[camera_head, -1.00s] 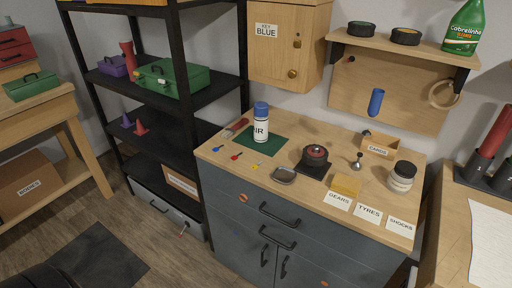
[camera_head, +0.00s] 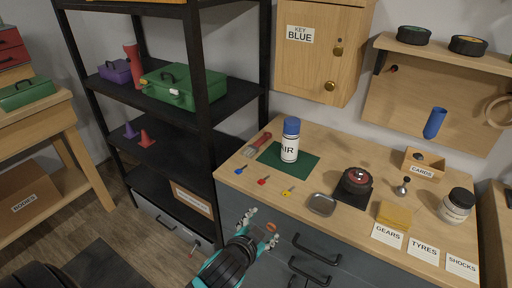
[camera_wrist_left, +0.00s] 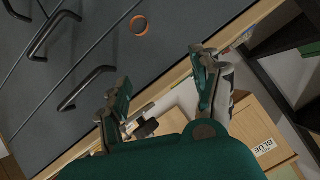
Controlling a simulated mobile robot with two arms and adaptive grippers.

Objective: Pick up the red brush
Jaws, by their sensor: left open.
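The red brush (camera_head: 259,142) lies on the wooden worktop near its back left edge, beside the green mat (camera_head: 300,164) and left of the AIR spray can (camera_head: 290,140). Its red handle points up and right in the head view, with its pale head end at the lower left. My left gripper (camera_head: 260,227) is open and empty, low in front of the cabinet's drawer face and apart from the brush. Its spread fingers also show in the wrist view (camera_wrist_left: 160,68); I cannot make out the brush clearly there. My right gripper is not in view.
Small blue, red and yellow keys (camera_head: 264,181) lie along the worktop's front left. A grey tray (camera_head: 322,204), a dark round part (camera_head: 357,180) and a yellow block (camera_head: 394,215) stand further right. The black shelf rack (camera_head: 205,120) rises close to the worktop's left side.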

